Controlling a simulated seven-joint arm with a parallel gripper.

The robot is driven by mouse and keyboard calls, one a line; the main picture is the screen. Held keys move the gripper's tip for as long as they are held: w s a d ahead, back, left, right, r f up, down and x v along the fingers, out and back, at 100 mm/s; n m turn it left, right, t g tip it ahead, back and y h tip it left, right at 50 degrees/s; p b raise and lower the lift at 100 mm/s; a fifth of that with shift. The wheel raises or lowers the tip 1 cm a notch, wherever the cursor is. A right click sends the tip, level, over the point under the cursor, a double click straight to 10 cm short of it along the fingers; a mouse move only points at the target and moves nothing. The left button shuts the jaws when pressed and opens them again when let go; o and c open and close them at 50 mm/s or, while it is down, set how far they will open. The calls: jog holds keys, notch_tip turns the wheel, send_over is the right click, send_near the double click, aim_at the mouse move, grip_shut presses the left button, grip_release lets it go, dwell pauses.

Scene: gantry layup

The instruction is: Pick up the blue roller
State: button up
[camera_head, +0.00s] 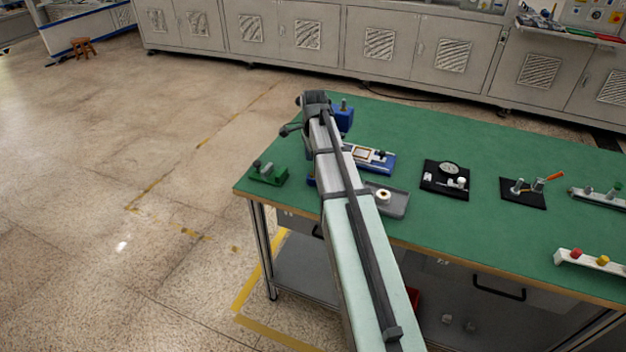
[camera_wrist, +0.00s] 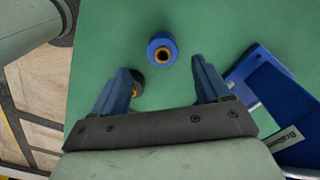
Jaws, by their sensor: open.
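The blue roller (camera_wrist: 161,43) is a short blue round piece with an orange centre. It rests on the green table top in the upper middle of the wrist view. My gripper (camera_wrist: 161,66) is open, with its two blue fingers spread apart. The roller shows between and just beyond the fingertips, and neither finger appears to touch it. A dark round piece with an orange centre (camera_wrist: 136,86) shows beside the left finger, which partly covers it. In the head view my arm hides the fingers, and I cannot make out the roller there.
A blue fixture (camera_wrist: 272,84) stands close to the right finger. On the green table (camera_head: 480,235) are a green device (camera_head: 268,175), a grey tray (camera_head: 397,205) with a ring, and black mats with tools. The table's left edge is close by.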

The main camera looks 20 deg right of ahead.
aim_at(313, 179)
jog(key=shift+w+a+f, duration=0.1)
jog(key=shift+f, duration=1.2)
jog(key=shift+w+a+f, duration=0.1)
jog(key=shift+f, duration=1.2)
jog(key=c, duration=1.1)
jog(key=shift+r, duration=0.1)
jog(key=shift+c, duration=0.2)
